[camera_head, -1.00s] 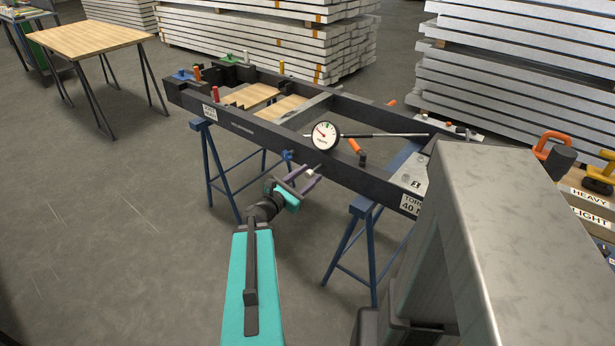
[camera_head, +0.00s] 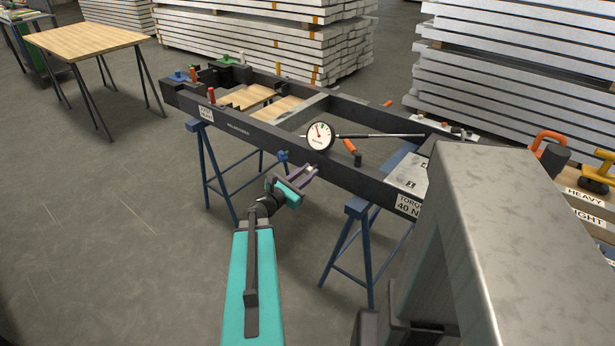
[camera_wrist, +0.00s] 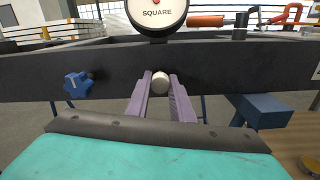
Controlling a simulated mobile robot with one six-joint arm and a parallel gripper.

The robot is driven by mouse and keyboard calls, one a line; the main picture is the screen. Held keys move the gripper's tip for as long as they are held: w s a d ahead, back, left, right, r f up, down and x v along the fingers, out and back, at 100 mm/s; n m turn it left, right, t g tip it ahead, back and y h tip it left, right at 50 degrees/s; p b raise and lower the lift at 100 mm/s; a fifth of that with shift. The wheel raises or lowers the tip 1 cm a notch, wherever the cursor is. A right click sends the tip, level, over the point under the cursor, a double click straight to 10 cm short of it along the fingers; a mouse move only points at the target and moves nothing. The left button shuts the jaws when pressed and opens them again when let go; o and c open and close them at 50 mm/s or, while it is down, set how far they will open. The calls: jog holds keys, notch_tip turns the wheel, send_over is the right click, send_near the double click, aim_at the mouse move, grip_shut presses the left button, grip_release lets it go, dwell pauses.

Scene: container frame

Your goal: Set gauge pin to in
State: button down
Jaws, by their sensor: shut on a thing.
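A pale round pin (camera_wrist: 161,82) stands out from the dark front beam (camera_wrist: 110,70), under the dial gauge. My gripper (camera_wrist: 161,88) is shut on the pin, with its two purple fingers on either side of it. In the head view my gripper (camera_head: 304,174) is at the near side of the frame's front beam (camera_head: 265,135), just below the gauge. The pin is hard to make out there. The white dial gauge (camera_head: 319,136) sits on the beam; in the wrist view its lower face (camera_wrist: 157,12) reads SQUARE. How deep the pin sits is unclear.
A blue knob (camera_wrist: 78,86) is on the beam to the left of my gripper. An orange-handled clamp (camera_head: 351,147) stands right of the gauge. Blue trestles (camera_head: 355,210) bear the frame.

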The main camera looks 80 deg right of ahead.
jog(key=shift+s+d, duration=0.1)
jog(key=shift+s, duration=0.1)
jog(key=c, duration=1.5)
grip_release()
jog(key=shift+c, duration=0.2)
jog(key=shift+w, duration=0.1)
